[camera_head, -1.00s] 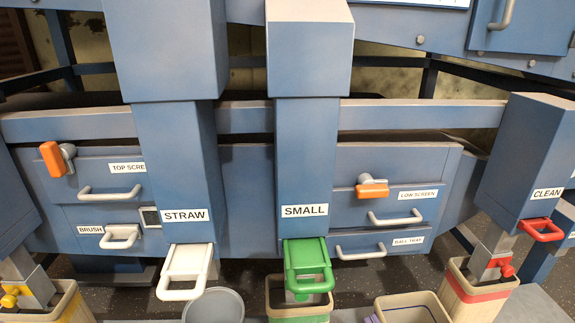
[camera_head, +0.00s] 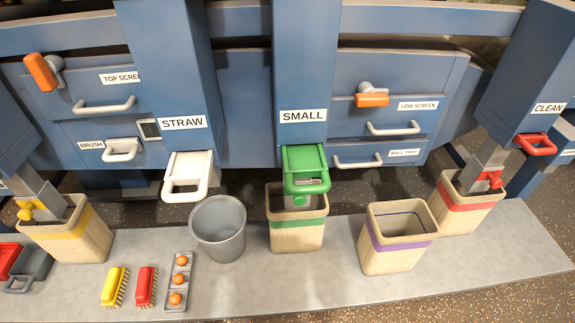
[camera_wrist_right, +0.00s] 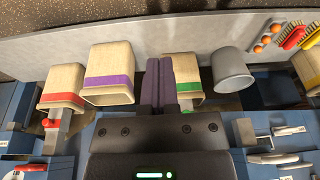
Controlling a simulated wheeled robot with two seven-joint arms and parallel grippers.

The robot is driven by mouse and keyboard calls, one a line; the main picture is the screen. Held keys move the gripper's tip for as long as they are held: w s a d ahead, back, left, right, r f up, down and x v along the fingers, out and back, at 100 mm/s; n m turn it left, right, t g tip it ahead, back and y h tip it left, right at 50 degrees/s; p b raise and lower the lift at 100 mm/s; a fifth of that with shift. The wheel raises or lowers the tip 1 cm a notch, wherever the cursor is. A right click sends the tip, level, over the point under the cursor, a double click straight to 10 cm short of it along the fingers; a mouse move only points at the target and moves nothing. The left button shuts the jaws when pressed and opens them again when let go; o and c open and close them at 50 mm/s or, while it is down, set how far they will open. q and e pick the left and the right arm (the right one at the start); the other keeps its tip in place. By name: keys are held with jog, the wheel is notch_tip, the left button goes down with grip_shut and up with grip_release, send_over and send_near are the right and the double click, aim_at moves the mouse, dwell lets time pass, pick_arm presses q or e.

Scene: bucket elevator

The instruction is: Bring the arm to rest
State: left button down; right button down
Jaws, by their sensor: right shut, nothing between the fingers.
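My right gripper (camera_wrist_right: 159,82) shows in the right wrist view. Its two dark fingers are together with nothing between them. They stand in front of the gap between the purple-banded bin (camera_wrist_right: 108,82) and the green-banded bin (camera_wrist_right: 182,86), and no contact with either is visible. Neither of my arms shows in the head view, and my left gripper is in no view.
A grey platform (camera_head: 330,290) carries the purple-banded bin (camera_head: 398,240), green-banded bin (camera_head: 298,232), red-banded bin (camera_head: 462,205), yellow-banded bin (camera_head: 80,238), a grey bucket (camera_head: 218,235), brushes (camera_head: 146,287) and a ball tray (camera_head: 180,282). The blue machine (camera_head: 240,90) stands behind.

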jog(key=s+d+f+g, duration=0.1)
jog(key=s+f, duration=0.2)
jog(key=f, duration=0.6)
jog(key=s+d+f+g, duration=0.1)
jog(key=s+f, duration=0.2)
jog(key=f, duration=0.7)
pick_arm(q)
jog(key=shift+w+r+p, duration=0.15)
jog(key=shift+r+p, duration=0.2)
pick_arm(e)
jog(key=s+d+f, duration=0.2)
jog(key=s+f, duration=0.2)
jog(key=s, duration=0.3)
jog(key=s+d+f+n+g+h, duration=0.1)
jog(key=s+d+f, duration=0.2)
jog(key=s, duration=0.3)
jog(key=shift+s+f, duration=0.35)
jog(key=shift+s, duration=0.05)
jog(key=shift+d, duration=0.1)
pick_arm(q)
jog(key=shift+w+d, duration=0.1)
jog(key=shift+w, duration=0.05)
